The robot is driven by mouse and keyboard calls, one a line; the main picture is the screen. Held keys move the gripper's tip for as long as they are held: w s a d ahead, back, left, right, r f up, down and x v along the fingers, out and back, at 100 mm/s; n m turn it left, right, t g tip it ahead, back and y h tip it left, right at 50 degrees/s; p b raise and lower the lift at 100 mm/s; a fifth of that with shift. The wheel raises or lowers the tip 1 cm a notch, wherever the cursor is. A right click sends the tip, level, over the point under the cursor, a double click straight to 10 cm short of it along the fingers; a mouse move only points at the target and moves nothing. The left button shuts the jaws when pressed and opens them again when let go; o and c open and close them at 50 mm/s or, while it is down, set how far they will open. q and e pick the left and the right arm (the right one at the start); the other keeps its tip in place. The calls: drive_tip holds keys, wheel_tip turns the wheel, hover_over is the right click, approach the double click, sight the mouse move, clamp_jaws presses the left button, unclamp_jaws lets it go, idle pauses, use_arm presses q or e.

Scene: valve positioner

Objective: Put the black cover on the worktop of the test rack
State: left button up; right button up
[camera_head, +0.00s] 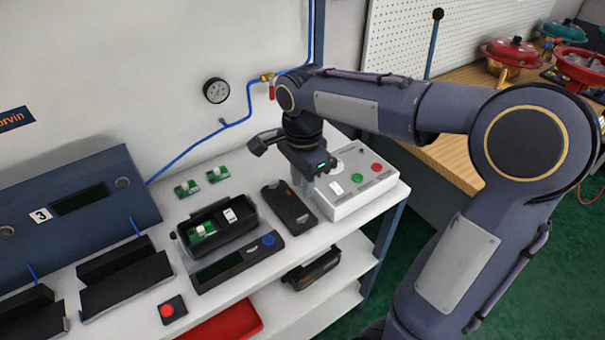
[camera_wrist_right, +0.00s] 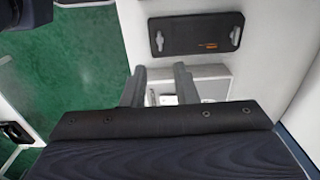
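The black cover (camera_head: 287,207) lies flat on the white worktop (camera_head: 330,236) of the test rack, between the open black positioner housing and the white button box. In the right wrist view the black cover (camera_wrist_right: 196,33) shows whole, with a slot near each end and a small orange mark. My right gripper (camera_head: 304,188) is above the worktop near the cover and the button box, fingers down. In the right wrist view its two fingers (camera_wrist_right: 160,74) stand apart with nothing between them, clear of the cover. My left gripper is not in view.
The white button box (camera_head: 352,180) stands close on the right. Black holders (camera_head: 125,277), a red button (camera_head: 172,309) and a red tray (camera_head: 225,322) are at the front left.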

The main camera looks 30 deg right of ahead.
drive_tip(key=s+a+f+n+t+y, duration=0.1)
drive_tip(key=s+a+n+t+y, duration=0.1)
drive_tip(key=s+n, duration=0.5)
drive_tip(key=s+a+f+n+t+y, duration=0.1)
drive_tip(key=s+a+n+t, duration=0.1)
drive_tip(key=s+n, duration=0.6)
drive_tip(key=shift+s+n+t+y, duration=0.35)
drive_tip(key=shift+s+t, duration=0.35)
drive_tip(key=shift+s, duration=0.25)
